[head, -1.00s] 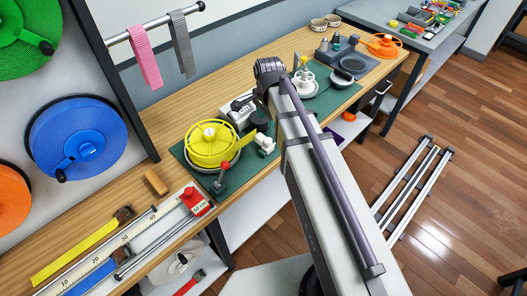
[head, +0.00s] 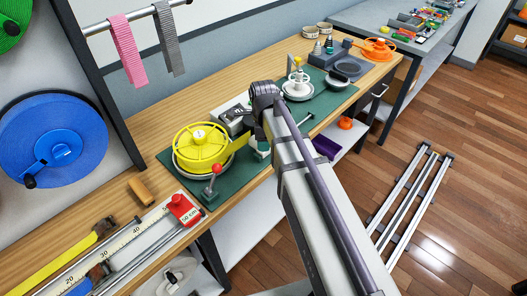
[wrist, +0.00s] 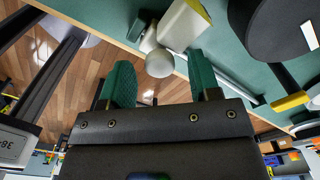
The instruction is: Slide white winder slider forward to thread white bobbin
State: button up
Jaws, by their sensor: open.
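My gripper (wrist: 165,90) is open, with two green fingers, in the wrist view. A white block with a round pale knob, apparently the winder slider (wrist: 184,24), lies just beyond and between the fingertips at the mat's edge. The knob shows between the fingers; I cannot tell whether they touch it. In the head view the slider (head: 262,150) is a small white piece partly behind my arm, right of the yellow reel. A white spool-like piece, likely the white bobbin (head: 297,88), stands on the far green mat. My gripper is hidden or unclear in the head view.
The yellow reel (head: 200,148) and a red-knobbed lever (head: 216,170) stand left of the slider. A dark round part (wrist: 278,28) and a yellow cylinder (wrist: 290,101) are close on the right in the wrist view. Aluminium rails (head: 410,205) lie on the floor.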

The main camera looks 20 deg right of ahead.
jog(key=shift+f, duration=0.35)
jog(key=shift+c, duration=0.3)
grip_shut()
